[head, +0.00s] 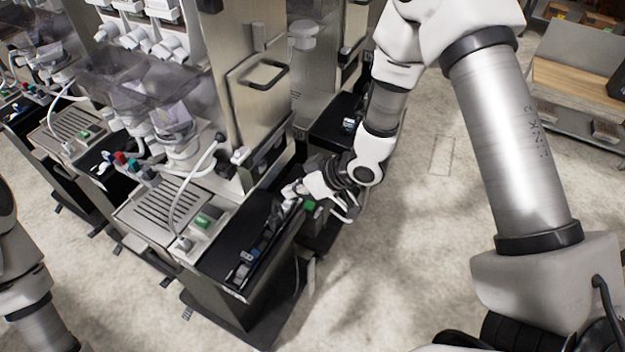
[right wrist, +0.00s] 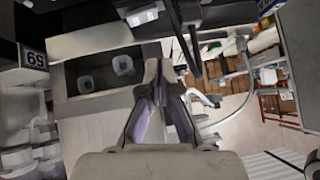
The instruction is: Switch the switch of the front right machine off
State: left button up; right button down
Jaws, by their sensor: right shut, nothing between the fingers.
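The front right machine (head: 248,118) stands near the middle of the head view, a tall steel body on a dark base. A green-lit switch-like part (head: 204,221) sits beside its slotted drip tray. Another small green part (head: 309,205) shows right by my right gripper; I cannot tell which of these is the switch. My right gripper (head: 293,191) is over the black top at the machine's right side, shut and empty. Its closed fingers (right wrist: 158,78) show in the right wrist view, in front of a pale frame with a dark recess. Contact cannot be made out. My left gripper is out of view.
A black tray (head: 250,262) with small dark items lies along the machine's front right. More machines with hoses and coloured knobs (head: 121,158) stand to the left. Shelving (head: 580,85) is at the far right. The floor (head: 400,260) right of the machine is clear.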

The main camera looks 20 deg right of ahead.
jog(key=s+d+r+b, duration=0.1)
jog(key=s+d+r, duration=0.2)
jog(key=s+r, duration=0.2)
jog(key=shift+s+r, duration=0.3)
jog(key=shift+s, duration=0.05)
jog(key=shift+w, duration=0.1)
